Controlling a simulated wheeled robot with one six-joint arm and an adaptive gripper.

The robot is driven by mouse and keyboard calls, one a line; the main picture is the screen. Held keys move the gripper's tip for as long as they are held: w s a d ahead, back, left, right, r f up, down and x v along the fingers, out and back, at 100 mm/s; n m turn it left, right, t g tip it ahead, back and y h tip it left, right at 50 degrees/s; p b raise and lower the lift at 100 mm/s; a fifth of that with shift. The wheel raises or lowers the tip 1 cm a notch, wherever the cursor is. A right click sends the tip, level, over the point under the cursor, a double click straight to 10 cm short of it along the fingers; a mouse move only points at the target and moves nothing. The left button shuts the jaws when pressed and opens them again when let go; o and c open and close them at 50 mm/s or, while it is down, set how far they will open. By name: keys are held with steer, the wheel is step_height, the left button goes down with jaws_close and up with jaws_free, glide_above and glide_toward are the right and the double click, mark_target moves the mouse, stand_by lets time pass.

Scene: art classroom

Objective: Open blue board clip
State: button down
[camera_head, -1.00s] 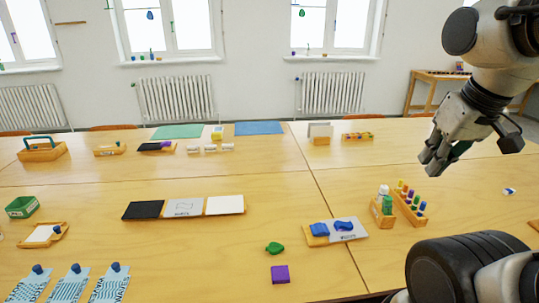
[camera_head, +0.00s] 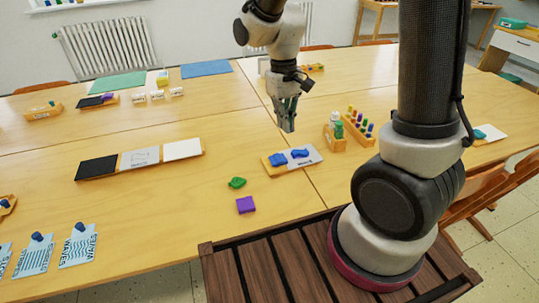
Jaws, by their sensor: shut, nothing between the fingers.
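My gripper (camera_head: 287,122) hangs fingers down above the middle of the table, shut and empty, behind the tray with blue pieces. A wooden board (camera_head: 4,211) is cut off at the left edge, with a small dark blue piece (camera_head: 5,202) on it that looks like a clip. Light blue wave-patterned cards lie at the lower left, among them one card (camera_head: 77,250) with a blue piece (camera_head: 80,227) at its top and another card (camera_head: 33,261) with a blue piece (camera_head: 37,237). My gripper is far to the right of all these. Whether any blue piece is open cannot be told.
A tray (camera_head: 312,160) with blue pieces (camera_head: 277,159) lies near the gripper. A wooden rack (camera_head: 355,133) of coloured pieces stands to its right. A green piece (camera_head: 237,183), a purple block (camera_head: 246,205) and a three-panel tray (camera_head: 140,158) lie left.

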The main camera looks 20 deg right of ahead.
steer(key=shift+m+t+y, duration=0.3)
steer(key=shift+m+t, duration=0.4)
steer(key=w, duration=0.1)
steer(key=w+a, duration=0.1)
steer(key=w, duration=0.1)
steer(key=w+a+f, duration=0.1)
steer(key=shift+w+a, duration=0.2)
steer(key=shift+w, duration=0.15)
glide_above(270, 165)
step_height(270, 165, down, 14)
steer(key=shift+d+r, duration=0.1)
steer(key=shift+r, duration=0.1)
steer(key=shift+f, duration=0.15)
